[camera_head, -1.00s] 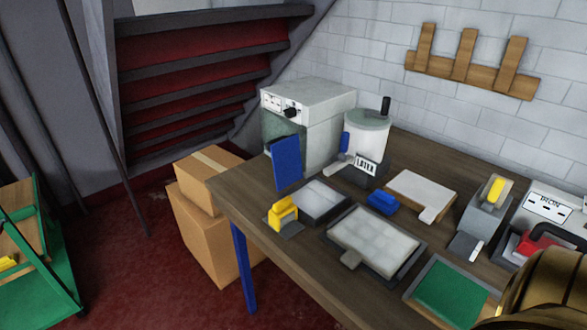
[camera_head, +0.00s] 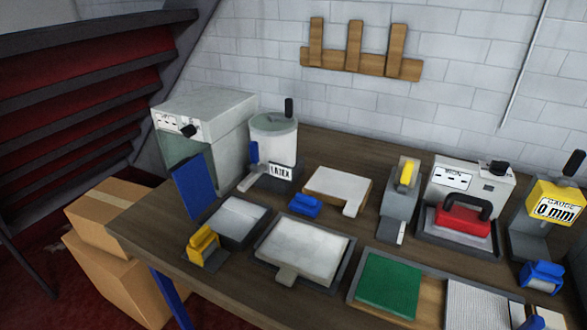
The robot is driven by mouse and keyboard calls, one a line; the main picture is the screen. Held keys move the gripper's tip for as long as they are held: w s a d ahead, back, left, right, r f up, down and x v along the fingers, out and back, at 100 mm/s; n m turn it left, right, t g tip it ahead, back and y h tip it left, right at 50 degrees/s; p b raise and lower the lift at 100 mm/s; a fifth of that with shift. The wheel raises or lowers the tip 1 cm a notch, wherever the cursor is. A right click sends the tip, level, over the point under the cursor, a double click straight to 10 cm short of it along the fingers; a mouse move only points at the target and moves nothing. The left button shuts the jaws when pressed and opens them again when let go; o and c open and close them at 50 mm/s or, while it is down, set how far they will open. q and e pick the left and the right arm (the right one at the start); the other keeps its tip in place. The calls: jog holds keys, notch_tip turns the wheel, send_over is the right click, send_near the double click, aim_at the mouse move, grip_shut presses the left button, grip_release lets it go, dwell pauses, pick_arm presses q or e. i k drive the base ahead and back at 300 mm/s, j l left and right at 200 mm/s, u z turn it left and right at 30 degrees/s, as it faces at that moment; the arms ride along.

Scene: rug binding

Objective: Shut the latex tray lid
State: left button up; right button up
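No tray in the head view is labelled as the latex tray. A larger dark-rimmed tray (camera_head: 346,262) lies on the bench with a pale, cloudy flat panel (camera_head: 300,247) filling its top. A grey tab (camera_head: 286,275) sticks out at its front edge. I cannot tell whether the panel is a lid or the tray's contents. A smaller dark tray (camera_head: 262,226) with a pale top sits just behind and left of it. A pot labelled LATEX (camera_head: 274,135) stands at the back. Neither of my grippers is in view.
A grey cabinet (camera_head: 215,115) has a blue panel (camera_head: 193,187) standing open. A yellow clamp (camera_head: 203,243), blue block (camera_head: 304,205), white slab (camera_head: 337,186), green pad (camera_head: 390,283), red-based iron (camera_head: 463,219) and yellow gauge (camera_head: 557,205) crowd the bench (camera_head: 150,232). Boxes (camera_head: 113,262) stand left.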

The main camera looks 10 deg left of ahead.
aim_at(192, 176)
jog(key=i+j+z, duration=0.15)
jog(key=j+z, duration=0.35)
jog(key=j, duration=0.15)
jog(key=j+z, duration=0.5)
jog(key=j, duration=0.2)
jog(key=k+j+z, duration=0.1)
jog(key=j+z, duration=0.4)
jog(key=j, duration=0.15)
jog(key=k+j, duration=0.1)
jog(key=j, duration=0.3)
jog(key=k+j, duration=0.1)
jog(key=j, duration=0.25)
jog(key=k+j, duration=0.1)
jog(key=j, duration=0.3)
jog(key=k+j+z, duration=0.1)
jog(key=j, duration=0.3)
jog(key=k+j, duration=0.1)
jog(key=j, duration=0.25)
jog(key=k+l, duration=0.3)
jog(key=k, duration=0.15)
